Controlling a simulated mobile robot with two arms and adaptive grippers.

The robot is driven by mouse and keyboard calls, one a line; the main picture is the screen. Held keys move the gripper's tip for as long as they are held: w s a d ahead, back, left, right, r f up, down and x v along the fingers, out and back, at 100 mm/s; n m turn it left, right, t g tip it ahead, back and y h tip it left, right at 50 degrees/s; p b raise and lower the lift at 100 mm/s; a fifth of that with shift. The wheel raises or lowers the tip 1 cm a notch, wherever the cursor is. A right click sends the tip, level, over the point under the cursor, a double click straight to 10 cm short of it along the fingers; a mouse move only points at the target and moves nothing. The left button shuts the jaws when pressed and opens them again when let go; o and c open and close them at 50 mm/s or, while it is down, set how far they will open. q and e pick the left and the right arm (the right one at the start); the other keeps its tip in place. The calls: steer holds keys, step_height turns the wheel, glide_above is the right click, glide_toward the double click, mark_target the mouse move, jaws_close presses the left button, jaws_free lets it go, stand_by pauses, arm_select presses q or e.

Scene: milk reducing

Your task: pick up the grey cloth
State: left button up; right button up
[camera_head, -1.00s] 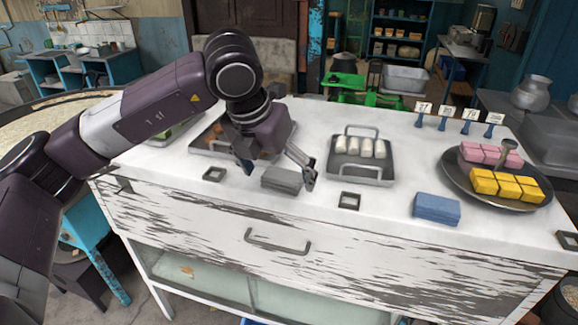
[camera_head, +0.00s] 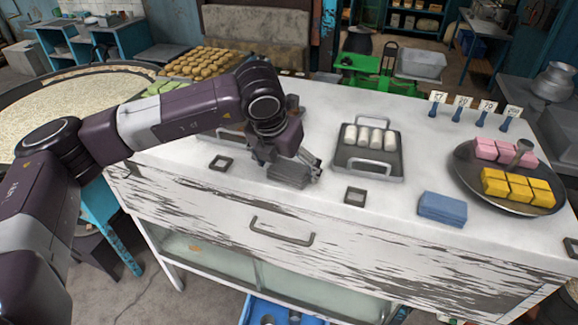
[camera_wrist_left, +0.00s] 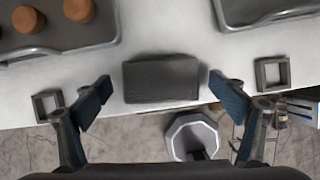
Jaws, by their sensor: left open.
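The grey cloth (camera_head: 288,174) is a folded dark grey block lying on the white counter near its front edge. In the left wrist view the grey cloth (camera_wrist_left: 160,79) lies between the two fingers, with a gap on each side. My left gripper (camera_head: 288,168) is over the cloth and partly hides it in the head view. In the left wrist view the left gripper (camera_wrist_left: 155,92) is open and empty, its blue fingertips wide apart. My right gripper is not in view.
Small square frames (camera_head: 221,163) and (camera_head: 355,196) lie either side of the cloth. A tray of white rolls (camera_head: 368,178) is to the right. A blue cloth (camera_head: 442,208) and a round plate (camera_head: 462,167) with pink and yellow blocks are farther right.

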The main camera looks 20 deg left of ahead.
mark_target(288, 169)
arm_select(q)
steer(key=c, duration=1.2)
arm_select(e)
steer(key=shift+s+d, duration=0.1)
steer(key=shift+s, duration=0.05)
arm_select(q)
steer(key=shift+r, duration=0.1)
steer(key=shift+c, duration=0.2)
steer(key=shift+r, duration=0.2)
step_height(288, 169, up, 19)
steer(key=b, duration=0.5)
steer(key=shift+r, duration=0.2)
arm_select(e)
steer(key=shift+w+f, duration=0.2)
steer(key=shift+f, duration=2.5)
